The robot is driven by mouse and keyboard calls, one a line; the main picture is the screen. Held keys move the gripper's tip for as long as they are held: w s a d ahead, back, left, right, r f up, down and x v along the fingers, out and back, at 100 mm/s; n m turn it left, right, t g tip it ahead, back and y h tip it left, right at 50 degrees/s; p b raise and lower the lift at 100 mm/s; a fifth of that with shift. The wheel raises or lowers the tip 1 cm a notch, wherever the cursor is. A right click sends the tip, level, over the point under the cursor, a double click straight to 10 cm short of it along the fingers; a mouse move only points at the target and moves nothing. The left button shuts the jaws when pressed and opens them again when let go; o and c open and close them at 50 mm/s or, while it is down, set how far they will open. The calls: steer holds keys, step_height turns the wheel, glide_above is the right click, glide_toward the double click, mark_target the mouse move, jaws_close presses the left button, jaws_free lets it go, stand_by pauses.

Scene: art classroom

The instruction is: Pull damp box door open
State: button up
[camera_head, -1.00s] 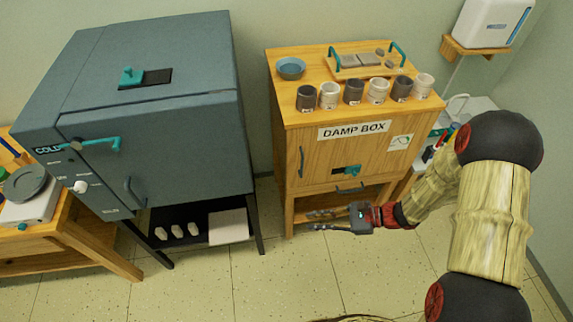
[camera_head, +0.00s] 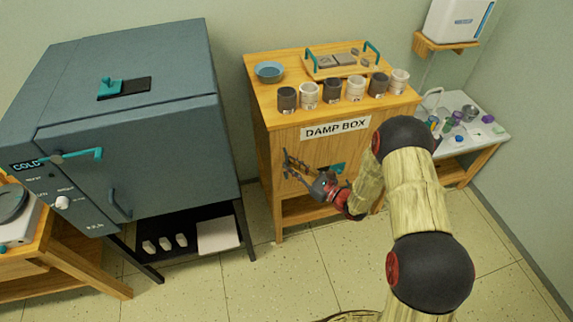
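The damp box (camera_head: 262,165) is a wooden cabinet labelled "DAMP BOX". Its front door (camera_head: 315,150) looks closed. The dark vertical handle at the door's left side is mostly covered by my fingers, so I cannot tell its outline apart from them. A teal latch (camera_head: 337,168) shows on the door, partly hidden behind my wrist and arm. My gripper (camera_head: 287,165) is in front of the door's left part, with its fingers spread and pointing left at the handle area. I cannot tell whether the fingers touch the handle.
Several dark and white cups (camera_head: 332,90), a blue bowl (camera_head: 269,72) and a tray with teal handles (camera_head: 312,69) stand on the damp box. A grey-blue kiln (camera_head: 150,150) stands at left. A cluttered side table (camera_head: 485,145) is at right. The floor in front is clear.

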steer(key=shift+x, duration=1.2)
steer(key=shift+c, duration=1)
jaws_close()
